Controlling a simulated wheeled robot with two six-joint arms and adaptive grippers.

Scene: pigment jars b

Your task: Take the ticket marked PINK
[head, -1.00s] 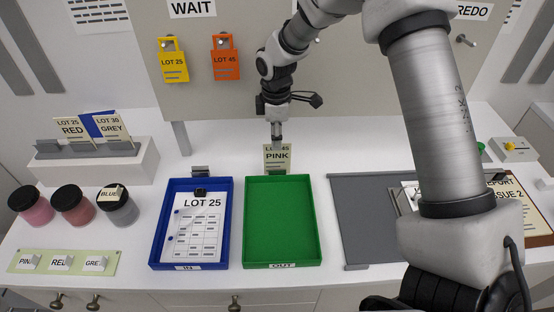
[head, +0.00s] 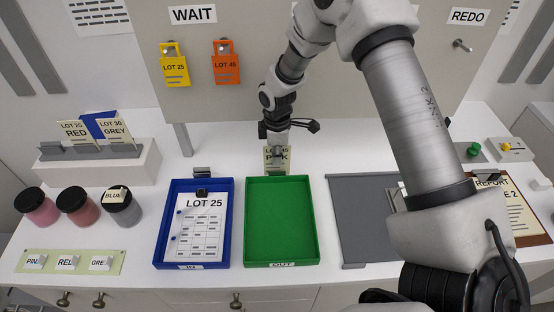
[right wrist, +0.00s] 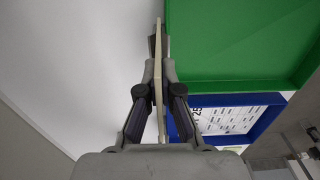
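The cream ticket marked PINK (head: 270,167) stands upright just behind the green OUT tray (head: 248,225). Its lettering is partly covered by my right gripper (head: 277,153), which comes down on it from above. In the right wrist view the ticket shows edge-on as a thin cream strip (right wrist: 159,95) between the two fingers. The fingertips (right wrist: 159,48) lie close on both its faces, so the gripper looks shut on it. The ticket's foot and whatever holds it up are hidden. My left gripper is not in view.
A blue IN tray (head: 164,225) with a LOT 25 sheet (head: 200,230) stands left of the green tray. Tickets RED (head: 75,132) and GREY (head: 116,130) stand in a rack. Jars (head: 77,205) are at left, a grey mat (head: 355,220) at right. The board rises behind.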

